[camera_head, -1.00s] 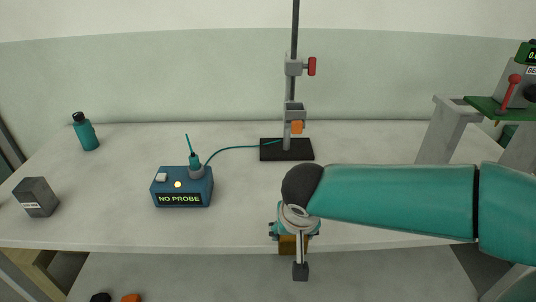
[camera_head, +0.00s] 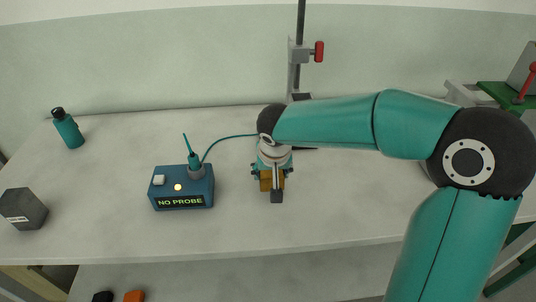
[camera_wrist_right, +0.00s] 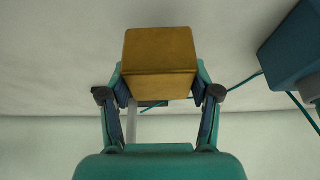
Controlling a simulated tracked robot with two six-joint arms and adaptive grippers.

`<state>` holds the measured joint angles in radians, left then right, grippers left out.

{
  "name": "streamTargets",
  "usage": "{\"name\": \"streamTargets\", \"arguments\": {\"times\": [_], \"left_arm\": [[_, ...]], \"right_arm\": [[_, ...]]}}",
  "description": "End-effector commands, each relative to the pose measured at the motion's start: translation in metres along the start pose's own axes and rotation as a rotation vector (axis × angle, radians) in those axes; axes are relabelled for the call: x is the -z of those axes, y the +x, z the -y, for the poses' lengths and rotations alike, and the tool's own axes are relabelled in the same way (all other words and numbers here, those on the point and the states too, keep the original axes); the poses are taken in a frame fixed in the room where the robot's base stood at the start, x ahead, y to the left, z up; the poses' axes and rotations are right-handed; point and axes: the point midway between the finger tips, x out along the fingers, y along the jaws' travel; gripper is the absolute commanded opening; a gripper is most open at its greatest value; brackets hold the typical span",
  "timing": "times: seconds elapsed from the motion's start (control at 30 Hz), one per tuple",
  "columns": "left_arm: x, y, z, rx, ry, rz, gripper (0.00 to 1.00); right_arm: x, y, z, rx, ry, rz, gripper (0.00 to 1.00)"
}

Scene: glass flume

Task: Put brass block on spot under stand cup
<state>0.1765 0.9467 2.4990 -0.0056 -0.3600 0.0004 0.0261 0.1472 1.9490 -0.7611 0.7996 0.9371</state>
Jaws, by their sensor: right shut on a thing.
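The brass block (camera_head: 265,184) is held in my right gripper (camera_head: 272,180), above the white table, right of the blue probe box. In the right wrist view, the brass block (camera_wrist_right: 160,52) sits squarely between the two fingers of that gripper (camera_wrist_right: 160,92). The stand's rod (camera_head: 301,22) and its upper clamp with a red knob (camera_head: 318,51) show behind my right arm. The stand's cup, most of its base and the spot under the cup are hidden by the arm. The block appears in front of the stand. My left gripper is not in view.
The blue box (camera_head: 182,190) reads "NO PROBE"; a teal cable runs from its probe toward the stand. A dark grey block (camera_head: 22,208) and a teal bottle (camera_head: 68,128) stand at left. A green-topped fixture (camera_head: 507,100) stands at right. The front middle of the table (camera_head: 150,240) is clear.

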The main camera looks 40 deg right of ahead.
Motion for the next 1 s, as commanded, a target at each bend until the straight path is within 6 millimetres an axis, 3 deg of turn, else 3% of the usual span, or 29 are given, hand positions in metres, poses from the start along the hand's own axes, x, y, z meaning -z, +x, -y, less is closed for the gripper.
{"name": "streamTargets", "arguments": {"times": [0.03, 0.2, 0.4, 0.57, 0.83, 1.0], "left_arm": [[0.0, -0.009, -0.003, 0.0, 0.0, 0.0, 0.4], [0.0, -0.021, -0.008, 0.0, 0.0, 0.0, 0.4], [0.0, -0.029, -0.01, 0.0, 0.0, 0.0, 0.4], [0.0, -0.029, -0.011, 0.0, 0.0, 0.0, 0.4], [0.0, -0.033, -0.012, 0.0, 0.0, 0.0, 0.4], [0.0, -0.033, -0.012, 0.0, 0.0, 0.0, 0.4]], "right_arm": [[0.015, 0.001, -0.001, -0.002, 0.005, -0.002, 0.0], [0.049, 0.015, -0.002, -0.001, 0.007, -0.003, 0.0], [0.072, 0.026, -0.002, -0.001, 0.004, -0.004, 0.0], [0.075, 0.032, -0.002, 0.0, 0.004, -0.004, 0.0], [0.063, 0.058, -0.002, -0.001, 0.003, -0.002, 0.0], [0.062, 0.062, -0.002, 0.001, 0.004, -0.005, 0.0]]}}
